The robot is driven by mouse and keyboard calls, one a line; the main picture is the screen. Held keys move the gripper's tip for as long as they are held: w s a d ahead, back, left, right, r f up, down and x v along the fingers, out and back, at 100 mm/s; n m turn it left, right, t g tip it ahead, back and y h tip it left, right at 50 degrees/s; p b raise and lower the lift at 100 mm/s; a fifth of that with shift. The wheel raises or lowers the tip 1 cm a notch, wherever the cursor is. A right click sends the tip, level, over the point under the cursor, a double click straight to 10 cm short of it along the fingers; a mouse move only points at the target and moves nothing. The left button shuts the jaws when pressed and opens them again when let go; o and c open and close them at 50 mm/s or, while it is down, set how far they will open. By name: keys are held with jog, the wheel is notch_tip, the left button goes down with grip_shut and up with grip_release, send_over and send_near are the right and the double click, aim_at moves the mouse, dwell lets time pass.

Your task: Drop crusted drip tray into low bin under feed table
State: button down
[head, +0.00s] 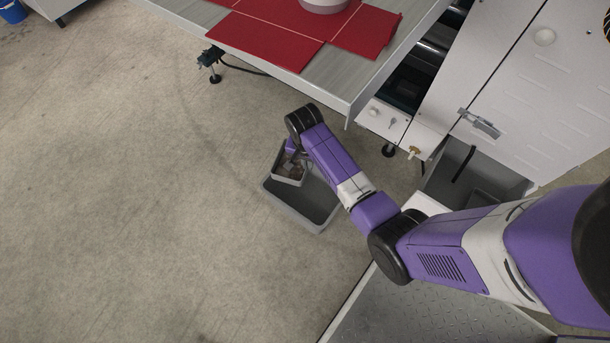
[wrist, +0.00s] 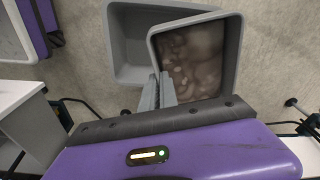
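The drip tray (head: 289,180) is a small grey open box with brown crust inside. It also shows in the wrist view (wrist: 234,55), with the crust covering its floor. The low bin (head: 307,220) is a larger grey open box on the floor; it also shows in the wrist view (wrist: 127,42), behind the tray. My gripper (wrist: 160,84) is shut on the tray's near wall at a corner. The tray overlaps one side of the bin and reaches past its rim in both views. The exact height between them cannot be told. In the head view my arm hides part of the bin.
The feed table (head: 345,90) with red sheets (head: 265,40) stands beyond the bin. The white machine (head: 520,80) is to the right, with an open grey compartment (head: 490,175) low down. The concrete floor left of the bin is clear.

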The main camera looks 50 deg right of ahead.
jog(key=s+d+f+m+b, duration=0.1)
jog(key=s+f+b, duration=0.1)
jog(key=f, duration=0.3)
jog(key=s+d+f+m+b, duration=0.1)
jog(key=s+f+m+b, duration=0.1)
jog(key=f+b, duration=0.2)
jog(key=shift+s+d+f+m, duration=0.3)
jog(key=shift+d+f, duration=0.1)
jog(key=c, duration=1.6)
grip_release()
jog(key=shift+o, duration=0.2)
notch_tip(320, 180, up, 8)
jog(key=a+p, duration=0.1)
jog(key=p, duration=0.2)
jog(key=shift+p, duration=0.4)
jog(key=shift+f, duration=0.1)
